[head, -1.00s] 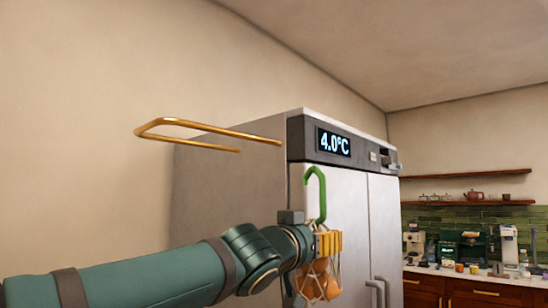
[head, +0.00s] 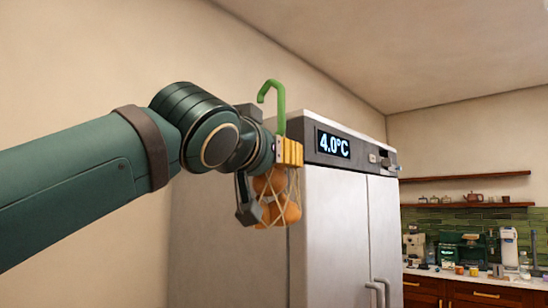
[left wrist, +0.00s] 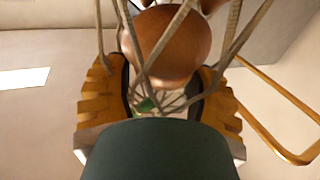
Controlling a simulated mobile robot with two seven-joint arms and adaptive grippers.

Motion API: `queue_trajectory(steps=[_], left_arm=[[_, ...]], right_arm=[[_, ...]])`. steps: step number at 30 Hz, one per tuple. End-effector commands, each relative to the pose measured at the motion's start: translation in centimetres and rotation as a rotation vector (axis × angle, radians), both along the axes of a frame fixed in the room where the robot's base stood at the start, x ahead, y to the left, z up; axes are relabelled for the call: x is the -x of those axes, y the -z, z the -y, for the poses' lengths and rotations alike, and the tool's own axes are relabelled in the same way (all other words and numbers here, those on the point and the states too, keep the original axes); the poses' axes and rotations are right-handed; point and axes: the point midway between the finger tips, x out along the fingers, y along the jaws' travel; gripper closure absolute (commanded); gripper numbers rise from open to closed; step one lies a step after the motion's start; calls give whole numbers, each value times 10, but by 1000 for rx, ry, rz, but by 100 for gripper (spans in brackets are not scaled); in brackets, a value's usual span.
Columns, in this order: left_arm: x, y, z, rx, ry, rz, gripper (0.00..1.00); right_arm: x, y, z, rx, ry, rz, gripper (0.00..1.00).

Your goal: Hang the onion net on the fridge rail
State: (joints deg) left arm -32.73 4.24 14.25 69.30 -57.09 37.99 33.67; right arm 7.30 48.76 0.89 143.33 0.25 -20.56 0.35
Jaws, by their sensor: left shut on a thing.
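The onion net (head: 277,212) hangs from my left gripper (head: 289,152), with orange-brown onions inside pale mesh. Its green hook (head: 279,108) stands upright above the yellow fingers, with its curved tip to the left. In the left wrist view, the gripper (left wrist: 158,98) is shut on the net's top, with an onion (left wrist: 170,45) and stretched cords between its fingers. The brass fridge rail (left wrist: 292,158) shows at the right of the left wrist view, apart from the net. In the head view the rail is hidden behind my arm. My right gripper is out of view.
The steel fridge (head: 335,230), with its 4.0°C display (head: 333,144), stands right of and behind the net. A bare wall (head: 90,60) lies behind my arm. A counter (head: 470,278) with appliances and shelves (head: 465,178) is far right.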

Motion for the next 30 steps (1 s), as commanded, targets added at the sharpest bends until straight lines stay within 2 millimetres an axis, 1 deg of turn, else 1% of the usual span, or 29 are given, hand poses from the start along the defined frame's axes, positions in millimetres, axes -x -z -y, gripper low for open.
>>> queue_trajectory(steps=[1, 17, 30], left_arm=[[-2, -2, -3, 3, -1, 2, 84], [-24, -3, -33, 3, -2, 3, 84], [-43, -3, -56, 2, 0, 3, 84]], right_arm=[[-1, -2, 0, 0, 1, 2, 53], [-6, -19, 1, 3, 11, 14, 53], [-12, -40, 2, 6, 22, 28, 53]])
